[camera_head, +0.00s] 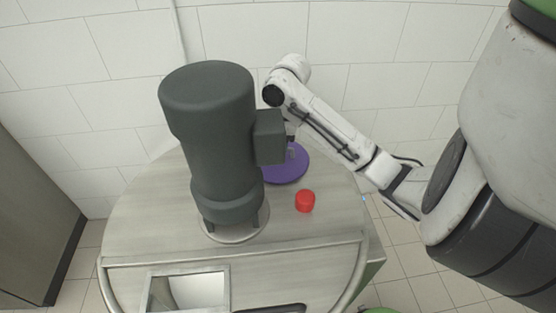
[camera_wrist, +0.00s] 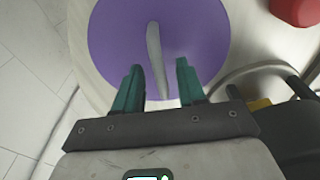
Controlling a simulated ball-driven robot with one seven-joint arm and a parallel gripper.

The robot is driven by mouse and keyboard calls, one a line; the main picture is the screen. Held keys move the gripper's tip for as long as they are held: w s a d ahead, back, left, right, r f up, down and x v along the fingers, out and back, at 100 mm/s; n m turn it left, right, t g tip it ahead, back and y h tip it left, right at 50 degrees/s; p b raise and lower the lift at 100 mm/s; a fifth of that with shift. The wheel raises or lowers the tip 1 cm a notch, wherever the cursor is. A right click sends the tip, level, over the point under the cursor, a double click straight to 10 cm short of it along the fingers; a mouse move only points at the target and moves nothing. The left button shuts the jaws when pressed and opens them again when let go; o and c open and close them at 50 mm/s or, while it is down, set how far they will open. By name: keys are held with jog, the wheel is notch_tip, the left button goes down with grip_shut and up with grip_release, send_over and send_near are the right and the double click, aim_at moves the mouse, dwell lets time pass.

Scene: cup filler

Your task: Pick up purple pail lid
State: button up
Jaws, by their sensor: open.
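The purple pail lid (camera_head: 287,170) is a flat disc lying on the round grey top of the machine, behind and right of the dark motor. In the wrist view the purple lid (camera_wrist: 203,38) shows a light grey upright handle (camera_wrist: 155,50) across its middle. My gripper (camera_wrist: 158,72) is open, with its two green fingers on either side of the handle's near end and apart from it. In the head view my gripper is mostly hidden behind the motor box, above the lid.
A dark grey motor (camera_head: 210,130) stands tall on the machine top (camera_head: 140,215), left of the lid. A small red cap (camera_head: 305,201) sits in front of the lid, and also shows in the wrist view (camera_wrist: 296,10). A metal rail (camera_head: 180,258) runs along the front.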

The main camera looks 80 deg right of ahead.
jog(key=shift+f, duration=0.7)
jog(key=shift+c, duration=0.3)
grip_shut()
